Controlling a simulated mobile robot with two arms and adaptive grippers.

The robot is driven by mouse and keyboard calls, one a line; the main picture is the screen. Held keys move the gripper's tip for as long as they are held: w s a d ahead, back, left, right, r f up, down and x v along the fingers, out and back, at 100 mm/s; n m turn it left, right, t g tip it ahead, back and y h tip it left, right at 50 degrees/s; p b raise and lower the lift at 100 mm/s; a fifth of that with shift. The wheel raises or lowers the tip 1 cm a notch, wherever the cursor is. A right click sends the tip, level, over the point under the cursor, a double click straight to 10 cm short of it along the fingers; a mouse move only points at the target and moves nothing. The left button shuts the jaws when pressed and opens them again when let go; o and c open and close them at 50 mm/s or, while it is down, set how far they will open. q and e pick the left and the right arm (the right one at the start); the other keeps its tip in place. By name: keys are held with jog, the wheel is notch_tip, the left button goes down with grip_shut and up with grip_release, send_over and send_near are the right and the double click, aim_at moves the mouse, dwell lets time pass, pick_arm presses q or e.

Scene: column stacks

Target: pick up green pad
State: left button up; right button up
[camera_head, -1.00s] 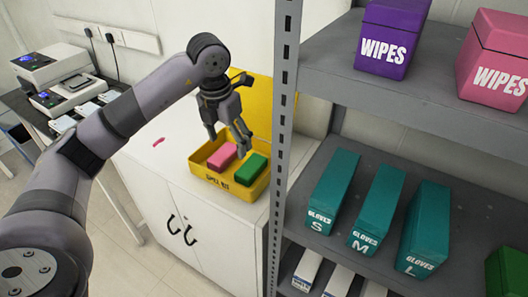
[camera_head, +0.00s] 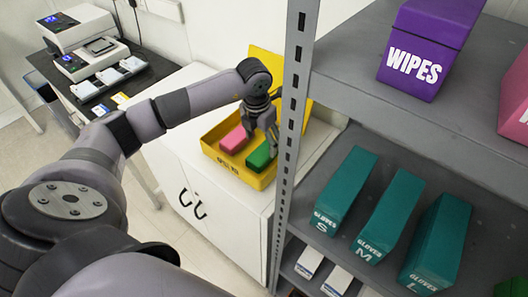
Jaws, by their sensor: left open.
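The green pad (camera_head: 259,157) lies in the right part of the yellow spill kit box (camera_head: 233,172), beside the pink pad (camera_head: 235,139). My left gripper (camera_head: 262,138) is open and points down just above the green pad, its fingers close over the pad's upper end. I cannot tell whether a finger touches the pad. The gripper hides part of the box's far inside and raised yellow lid. My right gripper is not in view.
The box stands on a white cabinet (camera_head: 206,196). A grey shelf post (camera_head: 289,125) rises close to the right of the gripper. The shelf holds purple (camera_head: 425,55) and pink wipes boxes and teal glove boxes (camera_head: 388,215). A dark bench with devices (camera_head: 95,55) is at left.

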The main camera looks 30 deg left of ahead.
aim_at(264, 151)
pick_arm(q)
jog(key=shift+f, duration=0.45)
jog(key=f+p, duration=0.1)
jog(key=f, duration=0.1)
jog(key=f+p, duration=0.1)
jog(key=f, duration=0.1)
jog(key=shift+w+d+f, duration=0.2)
jog(key=shift+f, duration=0.2)
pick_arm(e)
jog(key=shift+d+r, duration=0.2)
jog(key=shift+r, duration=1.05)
pick_arm(q)
jog(key=shift+c, duration=0.6)
jog(key=c, duration=1.1)
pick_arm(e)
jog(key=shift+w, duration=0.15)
pick_arm(q)
jog(key=shift+w, duration=0.1)
